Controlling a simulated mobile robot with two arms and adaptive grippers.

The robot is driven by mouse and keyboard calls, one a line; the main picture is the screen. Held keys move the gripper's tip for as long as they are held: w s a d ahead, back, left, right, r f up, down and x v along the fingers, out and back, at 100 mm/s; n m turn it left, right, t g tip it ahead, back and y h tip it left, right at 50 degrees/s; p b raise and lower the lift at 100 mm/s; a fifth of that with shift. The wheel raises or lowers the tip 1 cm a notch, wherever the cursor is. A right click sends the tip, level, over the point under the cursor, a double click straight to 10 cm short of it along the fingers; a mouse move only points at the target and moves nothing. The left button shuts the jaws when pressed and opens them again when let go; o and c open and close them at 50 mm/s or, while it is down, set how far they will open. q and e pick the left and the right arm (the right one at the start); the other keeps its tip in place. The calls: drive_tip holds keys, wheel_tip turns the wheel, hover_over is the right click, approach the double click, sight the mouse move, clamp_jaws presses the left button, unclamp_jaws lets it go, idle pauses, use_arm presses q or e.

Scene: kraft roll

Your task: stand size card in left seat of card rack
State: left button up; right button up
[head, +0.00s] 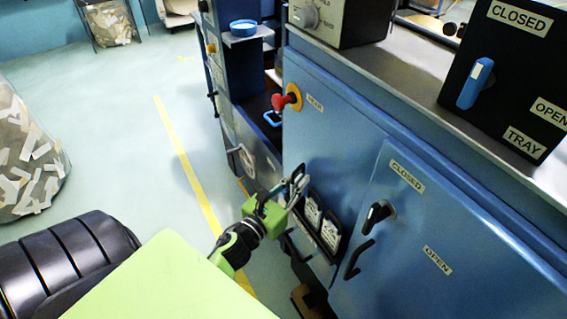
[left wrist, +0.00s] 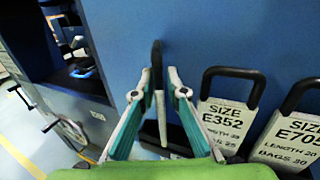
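The card rack (head: 318,250) is a black holder on the front of the blue machine. Two white size cards with black loop handles stand in it, E352 (left wrist: 225,122) and E705 (left wrist: 292,140). To their left, a size card (left wrist: 161,118) shows nearly edge-on, its dark handle (left wrist: 157,55) upward, over the left part of the rack. My left gripper (left wrist: 158,72) has its fingers on either side of this card, with small gaps visible. In the head view the left gripper (head: 296,184) is close to the rack. My right gripper is not in view.
A red knob (head: 283,101) sits above the rack. A black rotary handle (head: 378,213) and a bar handle (head: 358,258) are on the panel to its right. The floor beside the yellow line is free.

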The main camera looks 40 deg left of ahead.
use_arm(q)
drive_tip(key=s+b, duration=0.3)
drive_tip(key=s, duration=0.9)
drive_tip(key=s+d+f+n+g, duration=0.1)
drive_tip(key=f+n+g, duration=0.1)
drive_tip(key=f+n, duration=0.6)
drive_tip(key=s+d+f+n+g, duration=0.2)
drive_tip(key=f+n, duration=0.1)
drive_tip(key=f, duration=0.9)
drive_tip(key=s+d+f+n+g, duration=0.1)
drive_tip(key=f+n+g, duration=0.2)
drive_tip(key=f+n, duration=0.55)
drive_tip(key=s+d+f+n+g, duration=0.2)
drive_tip(key=s+f+n+g, duration=0.15)
drive_tip(key=s+f, duration=0.6)
drive_tip(key=s+d+f+n+g, duration=0.25)
drive_tip(key=s+f+n, duration=0.35)
drive_tip(key=f, duration=0.6)
drive_tip(key=s+a+f+n+g, duration=0.1)
drive_tip(key=s+f+n+g, duration=0.3)
drive_tip(key=s, duration=0.8)
drive_tip(key=shift+f+n, duration=0.25)
drive_tip(key=shift+n, duration=0.05)
